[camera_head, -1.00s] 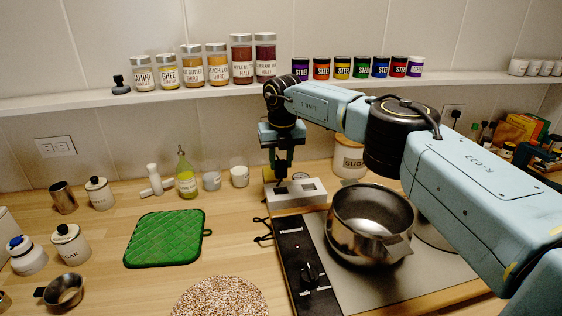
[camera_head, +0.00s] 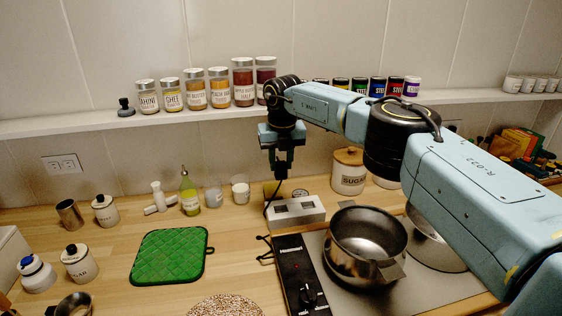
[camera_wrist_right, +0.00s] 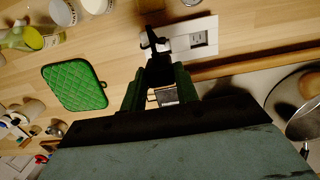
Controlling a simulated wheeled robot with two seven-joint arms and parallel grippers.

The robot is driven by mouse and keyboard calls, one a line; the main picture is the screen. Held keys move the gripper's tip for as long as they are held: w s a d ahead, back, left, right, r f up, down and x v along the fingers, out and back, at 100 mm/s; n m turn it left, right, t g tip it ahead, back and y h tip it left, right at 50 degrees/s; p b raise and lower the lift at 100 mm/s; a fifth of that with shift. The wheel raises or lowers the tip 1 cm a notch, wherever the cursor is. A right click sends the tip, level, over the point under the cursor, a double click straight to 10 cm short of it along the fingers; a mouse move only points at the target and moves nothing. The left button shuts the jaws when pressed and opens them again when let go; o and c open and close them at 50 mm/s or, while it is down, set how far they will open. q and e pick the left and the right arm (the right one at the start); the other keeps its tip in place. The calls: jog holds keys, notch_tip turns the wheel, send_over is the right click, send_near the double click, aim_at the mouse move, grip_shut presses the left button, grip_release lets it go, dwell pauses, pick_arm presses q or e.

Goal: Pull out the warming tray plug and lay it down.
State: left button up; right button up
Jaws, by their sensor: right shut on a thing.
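My right gripper (camera_head: 281,173) is shut on the dark plug, above the light grey socket box (camera_head: 295,211) on the counter. In the right wrist view the plug (camera_wrist_right: 165,96) shows between the fingers, partly hidden by them. It is apart from the box, which shows beyond the fingers (camera_wrist_right: 203,38). A dark cord (camera_head: 267,202) hangs from the gripper to the counter. The warming tray (camera_head: 297,277) has a black control panel and a steel top, in front of the box. My left gripper is not in view.
A steel pot (camera_head: 365,246) stands on the tray. A sugar jar (camera_head: 348,171) is behind, right of the gripper. A green quilted mat (camera_head: 169,255) lies on the left, with bare wood between it and the tray. A shelf (camera_head: 60,125) with jars runs along the wall.

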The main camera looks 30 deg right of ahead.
jog(key=shift+r+p, duration=0.8)
jog(key=shift+r, duration=0.25)
